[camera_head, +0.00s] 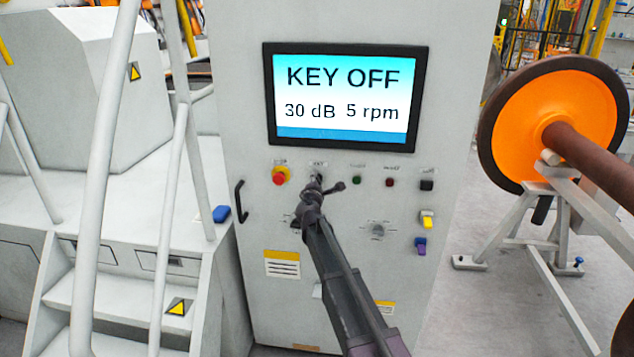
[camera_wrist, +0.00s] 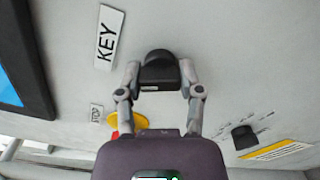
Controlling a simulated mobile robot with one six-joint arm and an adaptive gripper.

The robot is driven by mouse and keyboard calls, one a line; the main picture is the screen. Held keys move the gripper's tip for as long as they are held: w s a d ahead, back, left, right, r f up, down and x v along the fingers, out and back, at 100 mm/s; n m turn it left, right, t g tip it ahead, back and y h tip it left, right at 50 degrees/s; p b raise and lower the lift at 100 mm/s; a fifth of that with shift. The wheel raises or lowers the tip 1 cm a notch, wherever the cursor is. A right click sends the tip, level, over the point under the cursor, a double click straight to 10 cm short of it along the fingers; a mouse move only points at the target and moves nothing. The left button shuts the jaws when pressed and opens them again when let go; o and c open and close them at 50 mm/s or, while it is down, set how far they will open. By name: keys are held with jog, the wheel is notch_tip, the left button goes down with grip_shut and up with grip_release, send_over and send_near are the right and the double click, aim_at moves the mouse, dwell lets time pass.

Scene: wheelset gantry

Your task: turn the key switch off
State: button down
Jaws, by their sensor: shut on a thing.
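The key switch (camera_wrist: 159,66) is a dark knob on the grey panel, below the KEY label (camera_wrist: 108,38) in the head view's sense. In the wrist view my gripper (camera_wrist: 160,78) has one finger on each side of the knob and is shut on it. In the head view my gripper (camera_head: 318,187) reaches up to the panel and mostly hides the knob. The screen (camera_head: 340,97) above reads KEY OFF, 30 dB, 5 rpm.
A red emergency button (camera_head: 280,175) on a yellow base sits left of the key. Green and red buttons (camera_head: 389,182) and a black switch (camera_head: 427,185) lie to the right. A handle (camera_head: 240,201) is at the panel's left edge. An orange wheel (camera_head: 545,105) stands right.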

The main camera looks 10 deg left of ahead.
jog(key=c, duration=1.4)
grip_release()
jog(key=shift+w+n, duration=0.15)
jog(key=shift+n, duration=0.25)
jog(key=c, duration=1.4)
grip_release()
jog(key=shift+c, duration=1.2)
grip_release()
jog(key=shift+s, duration=0.2)
jog(key=s, duration=1.1)
jog(key=shift+s+a, duration=0.15)
jog(key=shift+s, duration=0.2)
